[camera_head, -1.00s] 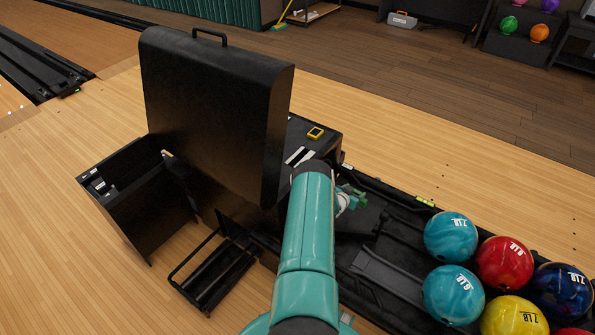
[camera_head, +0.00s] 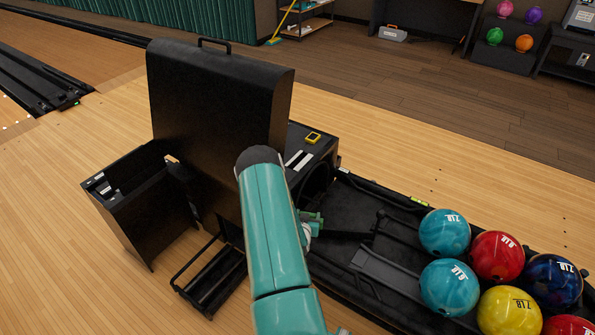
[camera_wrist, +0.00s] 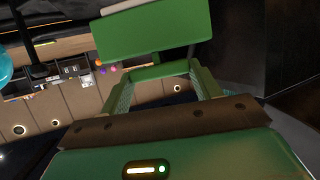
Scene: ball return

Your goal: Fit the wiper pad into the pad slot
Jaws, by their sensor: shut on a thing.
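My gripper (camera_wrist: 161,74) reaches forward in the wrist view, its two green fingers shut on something. A flat green plate (camera_wrist: 152,32) sits at the fingertips and looks like the wiper pad, held tilted; its exact grip is hard to make out. In the head view my gripper (camera_head: 312,222) is small and partly behind my teal arm, beside the dark opening (camera_head: 318,180) of the black ball return machine (camera_head: 305,158). I cannot make out the pad slot; it may be hidden by my arm or lost in the dark interior.
A tall black hood (camera_head: 218,125) stands left of the opening. A black bin (camera_head: 140,205) and a low black frame (camera_head: 212,280) are on the floor at left. Several bowling balls (camera_head: 448,233) fill the rack at right.

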